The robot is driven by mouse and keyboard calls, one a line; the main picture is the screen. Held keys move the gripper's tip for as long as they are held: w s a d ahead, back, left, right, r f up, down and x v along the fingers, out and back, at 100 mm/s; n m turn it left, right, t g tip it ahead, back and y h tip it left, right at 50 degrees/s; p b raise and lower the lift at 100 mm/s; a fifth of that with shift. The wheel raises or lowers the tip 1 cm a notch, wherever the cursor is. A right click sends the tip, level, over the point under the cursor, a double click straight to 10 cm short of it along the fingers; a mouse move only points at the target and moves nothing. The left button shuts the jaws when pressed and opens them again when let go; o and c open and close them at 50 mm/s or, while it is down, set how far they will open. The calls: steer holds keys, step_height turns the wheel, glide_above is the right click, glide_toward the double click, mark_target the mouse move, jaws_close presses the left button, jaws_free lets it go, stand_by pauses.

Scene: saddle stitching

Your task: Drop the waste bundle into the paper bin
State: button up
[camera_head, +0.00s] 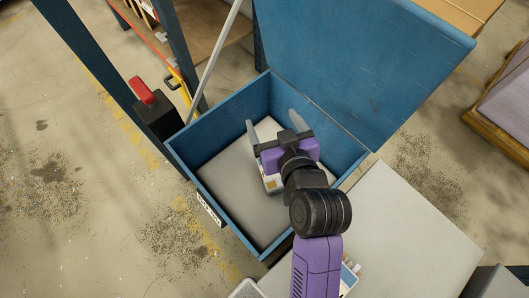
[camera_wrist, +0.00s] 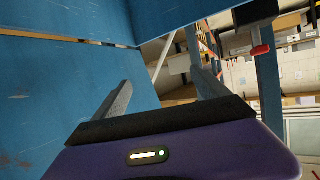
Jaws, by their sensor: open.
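The blue paper bin (camera_head: 184,155) stands with its lid (camera_head: 375,60) raised, and a pale grey floor shows inside. My gripper (camera_head: 272,124) is over the bin's opening. Its two grey fingers are spread with nothing between them. The wrist view also shows the fingers (camera_wrist: 162,88) apart and empty, with blue panels beyond. A small whitish piece with yellow marks (camera_head: 271,184) shows beside and below my purple gripper body, mostly covered by it. It may be the waste bundle in the bin, but I cannot tell for sure.
A grey tabletop (camera_head: 420,232) lies right of the bin at the front. A dark post with a red handle (camera_head: 142,90) stands at its left. A pallet with a stack (camera_head: 508,105) is at the far right. Concrete floor (camera_head: 60,140) is open at left.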

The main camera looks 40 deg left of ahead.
step_height(320, 180, up, 6)
steer(key=shift+r, duration=0.15)
stand_by(0.3)
